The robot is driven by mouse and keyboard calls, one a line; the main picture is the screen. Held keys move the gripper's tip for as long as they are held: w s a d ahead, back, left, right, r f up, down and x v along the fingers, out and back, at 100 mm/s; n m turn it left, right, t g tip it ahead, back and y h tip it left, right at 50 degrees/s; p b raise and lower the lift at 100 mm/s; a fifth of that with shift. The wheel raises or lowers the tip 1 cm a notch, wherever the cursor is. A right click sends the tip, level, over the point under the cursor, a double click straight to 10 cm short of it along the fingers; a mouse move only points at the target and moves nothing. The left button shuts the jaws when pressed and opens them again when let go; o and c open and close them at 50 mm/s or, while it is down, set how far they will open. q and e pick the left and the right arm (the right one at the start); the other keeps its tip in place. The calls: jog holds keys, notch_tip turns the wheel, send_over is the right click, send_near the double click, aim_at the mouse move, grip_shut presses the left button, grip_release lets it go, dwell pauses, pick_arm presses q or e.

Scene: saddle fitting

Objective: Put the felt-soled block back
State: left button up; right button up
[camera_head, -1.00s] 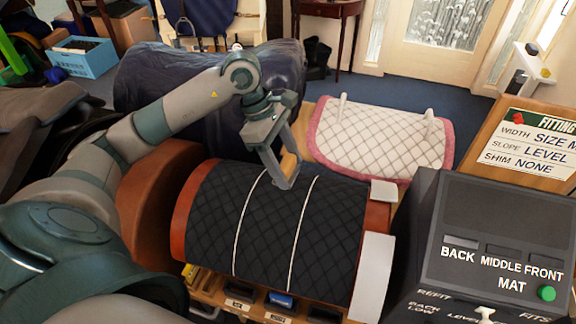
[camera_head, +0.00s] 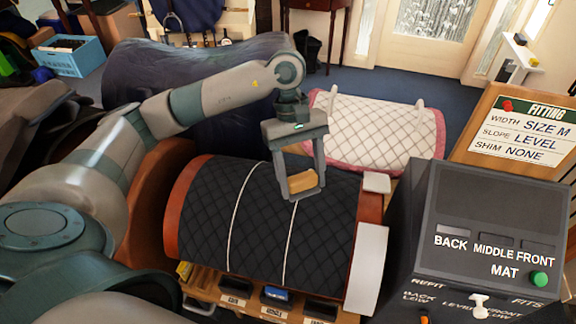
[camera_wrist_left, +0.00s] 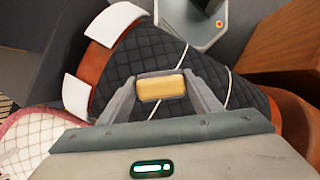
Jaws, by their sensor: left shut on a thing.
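My left gripper (camera_head: 297,190) is shut on a small tan block (camera_head: 303,181), which sits between its two fingers. The block also shows in the left wrist view (camera_wrist_left: 161,87), with a dark edge around it. The gripper is over the black quilted mat (camera_head: 222,215), which lies over a brown rounded form and carries two white lines. Whether the block touches the mat or hangs just above it, I cannot tell. A felt sole cannot be made out. My right gripper is not in view.
A dark console (camera_head: 490,215) labelled BACK, MIDDLE, FRONT and MAT, with a green button (camera_head: 538,279), stands at right. A fitting board (camera_head: 522,137) reads SIZE M, LEVEL, NONE. A white quilted pad (camera_head: 375,130) with pink edging lies behind. Labelled bins (camera_head: 276,294) sit below the mat.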

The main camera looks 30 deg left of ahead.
pick_arm(q)
jog(key=m, duration=0.1)
jog(key=d+m+y, duration=0.1)
jog(key=m, duration=0.1)
jog(key=s+d+m+g, duration=0.1)
jog(key=shift+r+m+y, duration=0.15)
jog(key=shift+m+y, duration=0.15)
jog(key=shift+m, duration=0.1)
jog(key=m, duration=0.2)
jog(key=s+m+y, duration=0.1)
jog(key=m, duration=0.1)
jog(key=m+y, duration=0.1)
jog(key=m, duration=0.1)
jog(key=shift+s+d+r+g, duration=0.2)
jog(key=shift+s+g, duration=0.05)
jog(key=shift+g, duration=0.15)
